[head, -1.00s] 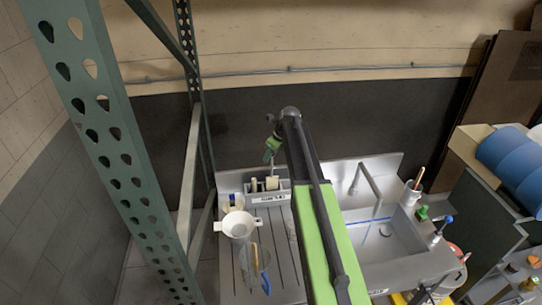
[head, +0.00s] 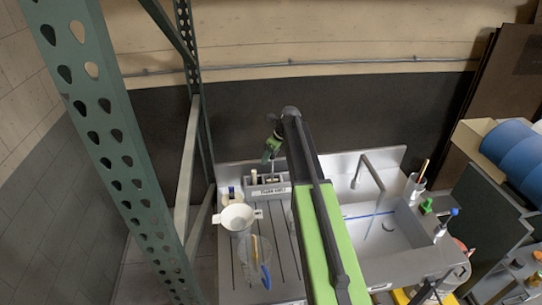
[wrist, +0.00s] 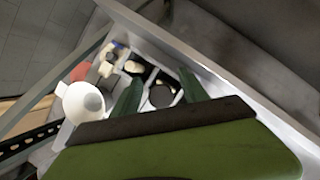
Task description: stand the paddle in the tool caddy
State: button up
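The grey tool caddy (head: 270,190), with a white label on its front, stands at the back of the drainboard. It also shows in the wrist view behind my fingers. My gripper (head: 271,159) is over the caddy, pointing down. In the wrist view its two dark green fingers (wrist: 161,82) stand apart. A dark round end (wrist: 161,96) lies between them with a visible gap on each side; it looks like the top of the paddle's handle. A thin grey shaft shows below the gripper in the head view. Its lower end is hidden in the caddy.
A white funnel (head: 237,217) and a clear jug (head: 252,270) with a blue-ended tool stand left on the drainboard. The sink (head: 385,235) with its faucet is to the right. A green rack post (head: 105,130) rises at left.

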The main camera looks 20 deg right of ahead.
jog(key=shift+r, duration=0.1)
jog(key=p+v, duration=1.1)
jog(key=shift+s+r, duration=0.15)
jog(key=shift+r, duration=0.25)
jog(key=shift+d+f, duration=0.1)
